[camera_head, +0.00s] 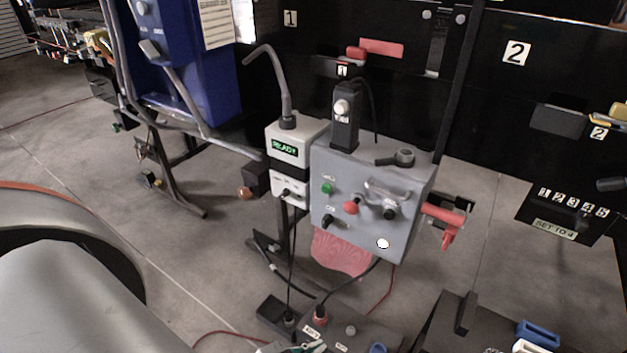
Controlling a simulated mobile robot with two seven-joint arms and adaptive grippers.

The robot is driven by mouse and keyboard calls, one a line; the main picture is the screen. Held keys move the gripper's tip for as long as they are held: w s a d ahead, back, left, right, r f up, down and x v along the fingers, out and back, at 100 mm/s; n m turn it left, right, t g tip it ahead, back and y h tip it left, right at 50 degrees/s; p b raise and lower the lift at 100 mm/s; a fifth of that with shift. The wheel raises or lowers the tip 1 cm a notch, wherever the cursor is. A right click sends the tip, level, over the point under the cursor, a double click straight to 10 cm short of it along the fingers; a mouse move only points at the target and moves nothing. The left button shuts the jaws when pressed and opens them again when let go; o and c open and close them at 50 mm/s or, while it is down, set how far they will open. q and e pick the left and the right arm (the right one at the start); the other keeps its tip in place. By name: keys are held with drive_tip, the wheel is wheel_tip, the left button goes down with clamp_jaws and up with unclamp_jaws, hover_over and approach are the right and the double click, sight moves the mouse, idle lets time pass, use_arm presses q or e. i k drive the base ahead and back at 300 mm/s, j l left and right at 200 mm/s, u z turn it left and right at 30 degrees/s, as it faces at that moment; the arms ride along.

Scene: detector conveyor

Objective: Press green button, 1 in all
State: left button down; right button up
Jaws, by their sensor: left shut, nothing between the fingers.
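The green button (327,188) is a small round button on the front of a grey control box (400,232), at its upper left. A red button (351,208) sits below and right of it. What appears to be the tip of my left gripper (292,348) just shows at the bottom edge, mostly cut off by the frame. It is shut and empty, well below the green button and apart from it. My right gripper is not in view.
A metal guard and black knob (390,210) stand out right of the buttons. A white box with a READY display (286,149) and curved grey pipe stands left of the panel. Red clamp (445,220) sits at the right.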

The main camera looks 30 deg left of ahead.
sight(327, 188)
drive_tip(key=j, duration=0.4)
drive_tip(key=i+j, duration=0.15)
drive_tip(key=j, duration=0.7)
drive_tip(key=i, duration=0.05)
